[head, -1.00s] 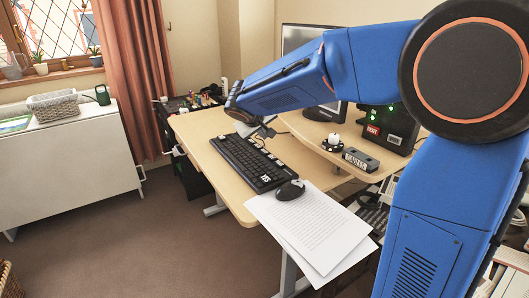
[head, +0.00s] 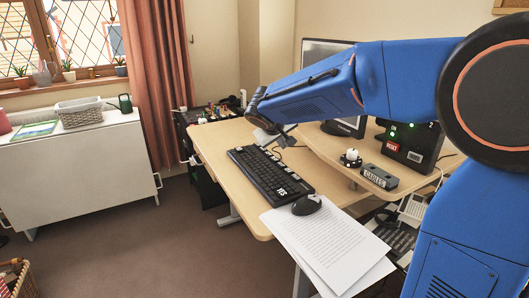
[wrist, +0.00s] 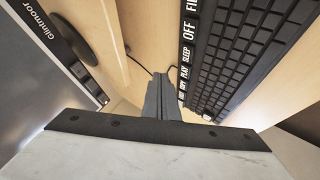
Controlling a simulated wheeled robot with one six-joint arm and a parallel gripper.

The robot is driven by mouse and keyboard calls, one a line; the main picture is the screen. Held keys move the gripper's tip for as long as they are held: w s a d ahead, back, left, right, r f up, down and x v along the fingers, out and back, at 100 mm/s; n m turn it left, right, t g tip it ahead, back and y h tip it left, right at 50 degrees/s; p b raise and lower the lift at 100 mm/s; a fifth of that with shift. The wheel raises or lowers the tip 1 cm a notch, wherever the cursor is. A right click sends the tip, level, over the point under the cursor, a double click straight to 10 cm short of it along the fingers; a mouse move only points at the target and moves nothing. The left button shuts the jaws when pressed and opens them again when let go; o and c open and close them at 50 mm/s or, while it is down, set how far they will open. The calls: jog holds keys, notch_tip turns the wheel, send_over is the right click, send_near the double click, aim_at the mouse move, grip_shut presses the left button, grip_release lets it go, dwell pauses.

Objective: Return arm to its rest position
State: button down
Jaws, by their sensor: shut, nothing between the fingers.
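My blue arm reaches in from the right over the wooden desk (head: 222,140) in the head view. My gripper (head: 268,138) hangs at its end, above the far end of the black keyboard (head: 268,174). In the wrist view my gripper (wrist: 162,95) has its two grey fingers together, with nothing between them. The keyboard (wrist: 240,50) lies at the right there, with labelled keys such as "SLEEP" and "OFF". The monitor (wrist: 40,70) is at the left in the wrist view and partly hidden behind my arm in the head view.
A mouse (head: 307,204) sits on papers (head: 325,240) at the desk's near edge. A small device labelled "CABLES" (head: 379,177) and a black box with a red "RESET" label (head: 412,145) stand at the right. A white cabinet (head: 80,168) is at the left, with open carpet between.

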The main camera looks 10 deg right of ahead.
jog(key=s+d+m+g+y, duration=0.1)
jog(key=s+d, duration=0.3)
jog(key=s, duration=0.6)
jog(key=s+d+m+g, duration=0.1)
jog(key=s+d, duration=0.3)
jog(key=s, duration=0.6)
jog(key=s+f+y, duration=0.1)
jog(key=s+f, duration=0.3)
jog(key=s, duration=0.6)
jog(key=s+f+g+y, duration=0.1)
jog(key=s+f, duration=0.3)
jog(key=s, duration=0.7)
jog(key=shift+s+a+f+m+y, duration=0.2)
jog(key=shift+s+a+m+y, duration=0.15)
jog(key=shift+y, duration=0.45)
